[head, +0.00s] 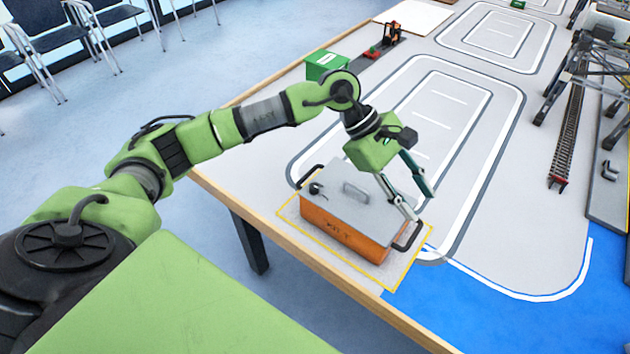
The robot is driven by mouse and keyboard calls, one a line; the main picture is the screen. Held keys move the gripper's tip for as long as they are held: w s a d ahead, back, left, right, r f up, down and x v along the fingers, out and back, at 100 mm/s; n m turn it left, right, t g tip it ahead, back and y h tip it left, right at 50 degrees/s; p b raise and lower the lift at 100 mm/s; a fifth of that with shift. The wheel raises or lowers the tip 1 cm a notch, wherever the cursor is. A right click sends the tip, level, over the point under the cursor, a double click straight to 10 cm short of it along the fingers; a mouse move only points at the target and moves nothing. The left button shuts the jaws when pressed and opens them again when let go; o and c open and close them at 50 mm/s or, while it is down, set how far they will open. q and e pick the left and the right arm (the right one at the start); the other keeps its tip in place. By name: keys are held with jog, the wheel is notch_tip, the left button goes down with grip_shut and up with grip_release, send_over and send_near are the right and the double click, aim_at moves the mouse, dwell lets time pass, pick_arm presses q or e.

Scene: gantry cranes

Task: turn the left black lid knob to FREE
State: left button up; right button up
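An orange box (345,235) with a grey lid (350,172) stands on a yellow-outlined patch near the table's edge. The left black lid knob (316,188) is at the lid's left end, beside a black end handle (302,177). Its setting is too small to read. A grey handle (356,193) stands up from the lid. My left gripper (423,205) is open, with its two fingers pointing down over the lid's right end, close to the right black end handle (409,236). It is well away from the left knob. A right lid knob is not visible. My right gripper is not in view.
A green box (326,64) and a small red and black model (384,42) stand farther back on the table. Crane frames and a track (568,130) fill the right side. The white-lined grey table area behind the orange box is clear.

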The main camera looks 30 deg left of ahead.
pick_arm(q)
jog(key=w+a+m+y, duration=0.15)
jog(key=a+y, duration=0.45)
jog(key=a, duration=0.9)
jog(key=y, duration=0.3)
send_near(314, 186)
jog(key=shift+g, duration=0.3)
jog(key=f+p, duration=0.1)
jog(key=f, duration=0.2)
jog(key=f+p, duration=0.1)
jog(key=f, duration=0.1)
jog(key=f+p, duration=0.2)
jog(key=f, duration=0.1)
jog(key=shift+w+a+f, duration=0.15)
jog(key=shift+w+f, duration=0.15)
jog(key=shift+f, duration=0.05)
grip_shut()
